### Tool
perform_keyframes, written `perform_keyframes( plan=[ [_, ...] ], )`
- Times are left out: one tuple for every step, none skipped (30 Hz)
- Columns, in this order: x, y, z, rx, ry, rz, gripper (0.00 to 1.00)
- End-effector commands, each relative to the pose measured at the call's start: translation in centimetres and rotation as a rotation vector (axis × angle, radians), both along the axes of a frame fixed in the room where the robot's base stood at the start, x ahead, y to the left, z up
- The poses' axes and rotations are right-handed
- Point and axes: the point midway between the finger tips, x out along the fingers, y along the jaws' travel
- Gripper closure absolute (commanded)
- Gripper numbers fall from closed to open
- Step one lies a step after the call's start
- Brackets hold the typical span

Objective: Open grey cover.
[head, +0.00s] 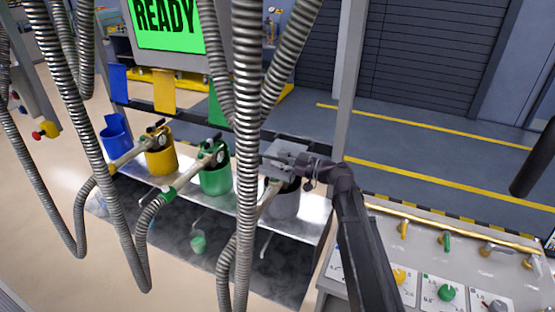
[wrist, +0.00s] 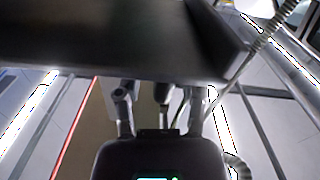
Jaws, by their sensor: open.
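The grey container (head: 285,204) is the rightmost in the row on the metal bench in the head view. The grey cover (head: 290,146) shows as a flat plate above it, partly behind my gripper (head: 280,162). In the wrist view a large dark plate (wrist: 110,45), likely the cover, crosses the top of the picture close in front. My gripper also shows there, its two fingers (wrist: 160,105) apart with a thin rod or edge between them. The fingertips are partly hidden by the plate, so I cannot tell whether they touch it.
Green (head: 215,180), yellow (head: 160,160) and blue (head: 115,138) containers stand to the left. Ribbed hoses (head: 247,100) hang in front of the bench, with nozzles at the containers. A control panel (head: 440,270) with knobs is at the lower right. A screen (head: 165,22) reads READY.

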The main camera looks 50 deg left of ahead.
Motion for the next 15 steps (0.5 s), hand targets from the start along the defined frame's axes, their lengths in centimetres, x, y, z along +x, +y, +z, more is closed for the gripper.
perform_keyframes(
  plan=[
    [-0.19,0.36,0.00,0.000,0.000,0.001,0.49],
    [-0.28,0.47,0.00,0.000,0.000,0.001,0.49],
    [-0.35,0.60,0.00,0.000,0.000,0.001,0.49],
    [-0.40,0.67,0.00,0.000,0.000,0.001,0.49],
    [-0.44,0.72,0.00,0.000,0.000,0.001,0.49],
    [-0.46,0.75,0.00,0.000,0.000,0.001,0.49],
    [-0.48,0.76,0.00,0.000,0.000,0.001,0.49],
    [-0.49,0.77,0.00,0.000,0.000,0.001,0.49],
    [-0.49,0.77,0.00,0.000,0.000,0.000,0.49],
    [-0.48,0.76,0.00,0.000,0.000,0.000,0.49],
    [-0.48,0.76,0.00,0.000,0.000,0.000,0.49],
    [-0.48,0.75,0.00,0.000,0.000,0.000,0.49],
    [-0.48,0.75,0.00,0.000,0.000,0.000,0.49],
    [-0.48,0.75,0.00,0.000,0.000,0.000,0.49],
    [-0.47,0.74,0.00,0.000,0.000,0.000,0.58]
  ],
)
